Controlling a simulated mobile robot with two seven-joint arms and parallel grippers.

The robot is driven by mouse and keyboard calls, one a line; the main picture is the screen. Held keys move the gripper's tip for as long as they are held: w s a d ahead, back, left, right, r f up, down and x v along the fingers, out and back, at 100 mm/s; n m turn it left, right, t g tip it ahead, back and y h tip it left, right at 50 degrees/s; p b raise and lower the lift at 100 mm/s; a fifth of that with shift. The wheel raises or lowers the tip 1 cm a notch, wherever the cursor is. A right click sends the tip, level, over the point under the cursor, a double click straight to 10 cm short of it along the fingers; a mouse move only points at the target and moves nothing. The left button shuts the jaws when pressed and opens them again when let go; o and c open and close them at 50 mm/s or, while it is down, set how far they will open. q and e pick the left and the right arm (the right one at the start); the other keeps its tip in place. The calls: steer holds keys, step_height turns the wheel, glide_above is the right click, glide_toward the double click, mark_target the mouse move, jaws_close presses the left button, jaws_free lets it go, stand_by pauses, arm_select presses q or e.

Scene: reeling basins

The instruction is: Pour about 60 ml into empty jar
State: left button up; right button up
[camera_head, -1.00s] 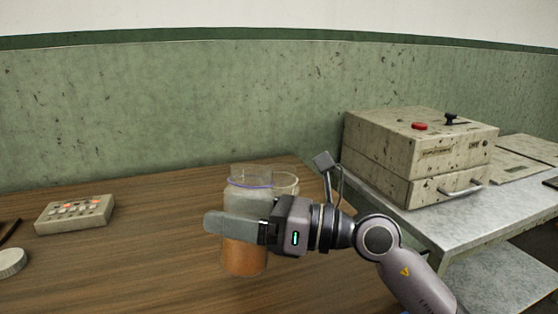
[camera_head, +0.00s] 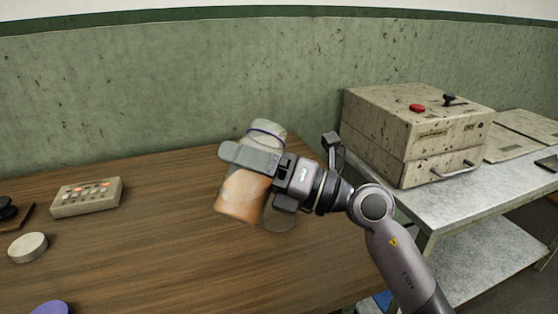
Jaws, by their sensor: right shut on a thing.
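A clear jar (camera_head: 243,196) with orange-brown contents and a blue ring near its mouth is tilted, its top leaning to the right. My right gripper (camera_head: 250,158) is shut on it around the middle and holds it over the wooden table. A second clear glass jar (camera_head: 280,219) stands just right of and partly behind the held jar; my gripper hides its upper part. I cannot tell whether anything is in it. No stream between the jars shows. My left gripper is not in view.
A beige button box (camera_head: 86,197) and a pale round lid (camera_head: 27,247) are on the wooden table (camera_head: 150,250) at left, with a purple round thing (camera_head: 50,308) at the bottom edge. A speckled machine (camera_head: 415,135) stands on a metal table at right. The table's left middle is clear.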

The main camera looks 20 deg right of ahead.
steer(key=shift+f+m, duration=0.5)
steer(key=shift+f, duration=0.35)
step_height(320, 180, up, 2)
steer(key=shift+s+m+p, duration=0.1)
steer(key=shift+m+p, duration=0.4)
steer(key=shift+p, duration=0.4)
steer(key=shift+m+t, duration=0.3)
steer(key=shift+t, duration=0.1)
steer(key=shift+r, duration=0.15)
steer(key=shift+f+m, duration=0.25)
steer(key=shift+m, duration=0.45)
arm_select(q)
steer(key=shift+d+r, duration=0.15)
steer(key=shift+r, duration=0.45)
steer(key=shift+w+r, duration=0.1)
arm_select(e)
steer(key=shift+m+t+h, duration=0.3)
steer(key=shift+m, duration=0.2)
arm_select(q)
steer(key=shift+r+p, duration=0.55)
steer(key=shift+p, duration=0.1)
arm_select(e)
steer(key=shift+r+m, duration=0.1)
steer(key=shift+m, duration=0.2)
